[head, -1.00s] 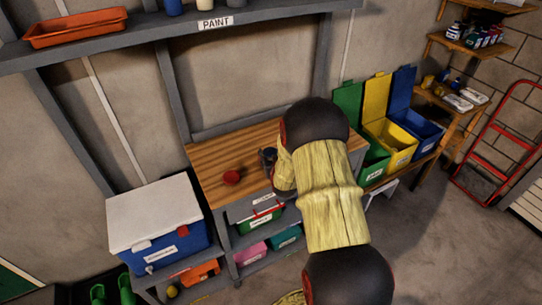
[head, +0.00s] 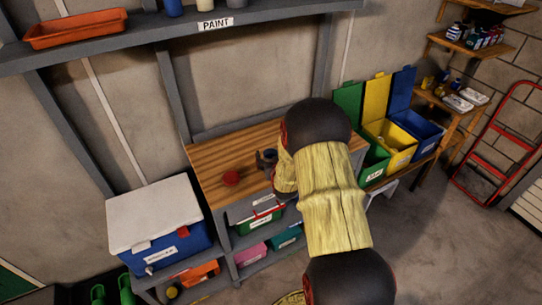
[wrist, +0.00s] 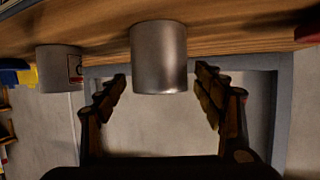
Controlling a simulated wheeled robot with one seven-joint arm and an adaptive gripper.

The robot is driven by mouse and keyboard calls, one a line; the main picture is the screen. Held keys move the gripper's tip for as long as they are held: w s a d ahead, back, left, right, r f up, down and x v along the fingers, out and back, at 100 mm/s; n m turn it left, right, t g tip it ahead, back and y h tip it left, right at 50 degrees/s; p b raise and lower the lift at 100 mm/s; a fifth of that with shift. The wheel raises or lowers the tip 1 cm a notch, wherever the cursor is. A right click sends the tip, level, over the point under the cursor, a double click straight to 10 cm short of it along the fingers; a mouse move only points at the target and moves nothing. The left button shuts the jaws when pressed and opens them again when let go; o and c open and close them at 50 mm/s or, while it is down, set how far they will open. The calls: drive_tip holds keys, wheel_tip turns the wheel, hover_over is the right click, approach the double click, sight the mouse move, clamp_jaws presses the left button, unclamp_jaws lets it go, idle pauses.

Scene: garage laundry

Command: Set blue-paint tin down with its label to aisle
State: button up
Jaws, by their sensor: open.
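In the wrist view, which shows the bench upside down, a plain grey metal tin (wrist: 158,60) stands on the wooden bench top (wrist: 230,35). My gripper (wrist: 162,76) is open, with one finger on each side of this tin and gaps between. No label shows on its visible side. A second grey tin (wrist: 58,68) stands to the left, with part of a red-edged label at its side. I cannot tell the paint colour of either tin. In the head view my gripper (head: 266,160) is over the bench; my arm hides the tins.
A red round object (head: 231,178) sits on the bench left of my gripper. A blue cooler (head: 165,250) with a white lid stands left of the bench. Green, yellow and blue bins (head: 390,145) stand right. The PAINT shelf (head: 270,30) runs above. Bare bench shows at left.

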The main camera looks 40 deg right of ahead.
drive_tip(key=p+v, duration=0.1)
drive_tip(key=v, duration=1)
drive_tip(key=s+a+r+n+g+y, duration=0.1)
drive_tip(key=a+r+n+g+y, duration=0.2)
drive_tip(key=a+r, duration=1.35)
drive_tip(key=s+a+r+n+g+y, duration=0.1)
drive_tip(key=s+a+r+y, duration=0.1)
drive_tip(key=s+a, duration=0.5)
drive_tip(key=s+a+r+n+g+y, duration=0.1)
drive_tip(key=s+a+r, duration=0.3)
drive_tip(key=s, duration=0.9)
drive_tip(key=a+n+y, duration=0.1)
drive_tip(key=a, duration=0.2)
drive_tip(key=shift+a+g, duration=0.3)
drive_tip(key=shift+g, duration=0.1)
drive_tip(key=shift+s+r, duration=0.1)
drive_tip(key=shift+o, duration=0.5)
drive_tip(key=shift+f, duration=0.2)
